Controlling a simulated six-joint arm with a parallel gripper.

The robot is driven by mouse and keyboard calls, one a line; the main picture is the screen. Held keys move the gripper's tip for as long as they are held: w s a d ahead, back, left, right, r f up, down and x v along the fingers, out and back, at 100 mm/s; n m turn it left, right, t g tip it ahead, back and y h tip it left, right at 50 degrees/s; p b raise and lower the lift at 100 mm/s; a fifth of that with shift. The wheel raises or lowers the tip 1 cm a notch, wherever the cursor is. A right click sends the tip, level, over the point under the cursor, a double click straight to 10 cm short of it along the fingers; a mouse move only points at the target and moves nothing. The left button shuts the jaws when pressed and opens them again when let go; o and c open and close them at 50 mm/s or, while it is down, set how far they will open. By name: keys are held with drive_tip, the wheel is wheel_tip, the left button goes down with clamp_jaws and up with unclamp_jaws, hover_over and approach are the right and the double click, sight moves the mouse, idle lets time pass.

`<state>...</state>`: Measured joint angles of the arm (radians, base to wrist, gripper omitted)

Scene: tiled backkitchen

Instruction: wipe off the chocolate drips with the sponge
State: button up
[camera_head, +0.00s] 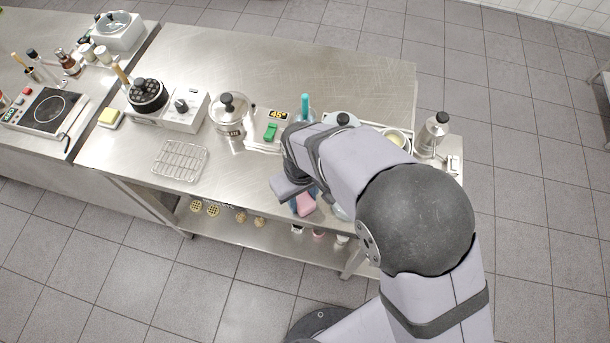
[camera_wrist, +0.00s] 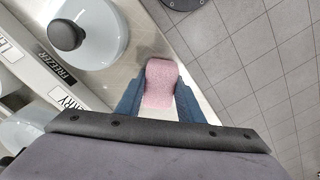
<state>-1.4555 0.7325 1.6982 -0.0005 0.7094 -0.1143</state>
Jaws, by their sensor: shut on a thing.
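A pink sponge (camera_head: 306,203) shows below my wrist near the front edge of the steel table in the head view. In the wrist view the sponge (camera_wrist: 161,82) sits between the two blue fingers of my gripper (camera_wrist: 158,98), which is shut on it. The sponge is over or near the table edge; I cannot tell whether it touches the steel. No chocolate drips can be made out in either view. My arm covers the right part of the table in the head view.
A black-knobbed lid (camera_wrist: 98,45) lies close to my gripper's left. A steel canister (camera_head: 433,135) stands at right. The table's back (camera_head: 290,65) is clear.

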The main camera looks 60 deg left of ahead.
sight(300, 208)
drive_tip(key=shift+s+d, duration=0.95)
wheel_tip(300, 208, up, 8)
drive_tip(key=p, duration=0.6)
drive_tip(key=shift+w, duration=0.1)
